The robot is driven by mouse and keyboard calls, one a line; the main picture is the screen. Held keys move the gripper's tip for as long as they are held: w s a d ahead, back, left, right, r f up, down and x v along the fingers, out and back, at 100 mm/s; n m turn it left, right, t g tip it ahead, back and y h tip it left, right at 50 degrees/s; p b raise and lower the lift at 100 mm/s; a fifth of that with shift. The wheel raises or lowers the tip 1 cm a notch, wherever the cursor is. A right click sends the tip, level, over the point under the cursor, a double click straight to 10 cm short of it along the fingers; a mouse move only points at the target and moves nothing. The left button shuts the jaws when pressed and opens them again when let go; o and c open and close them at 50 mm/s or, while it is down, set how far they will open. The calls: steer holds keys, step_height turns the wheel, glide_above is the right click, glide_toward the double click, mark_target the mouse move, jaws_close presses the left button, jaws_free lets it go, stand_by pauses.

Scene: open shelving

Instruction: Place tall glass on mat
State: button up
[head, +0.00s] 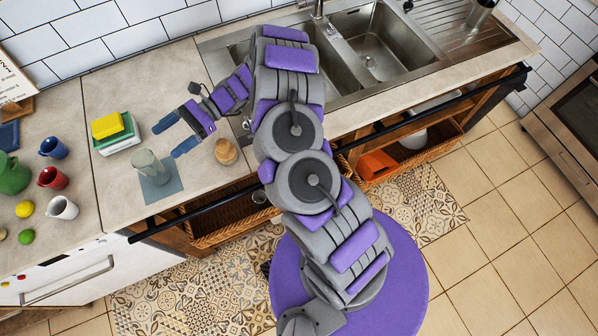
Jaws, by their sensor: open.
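The tall glass (149,165) is clear and stands upright on the blue-grey mat (172,185) on the counter, as far as this view shows. It covers the upper left part of the mat. My gripper (167,139) is just to the upper right of the glass, with its two blue fingers spread apart and nothing between them. The fingers point left. The lower finger is close to the glass; I cannot tell whether they touch.
A round brown object (226,151) sits on the counter right of my gripper. Stacked yellow and green sponges (108,126) lie left. A blue cup (54,148), red mug (53,178) and white mug (63,207) stand further left. The sink (372,45) is at right.

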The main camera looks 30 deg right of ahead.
steer(key=s+r+n+g+h, duration=0.4)
steer(key=s+r+n+h, duration=0.45)
steer(key=s+r, duration=0.65)
steer(key=s+d+n+t+h, duration=0.6)
steer(key=s+d+h, duration=0.3)
steer(key=s+d, duration=1)
steer(key=shift+s+d+r, duration=0.2)
steer(key=shift+d, duration=0.7)
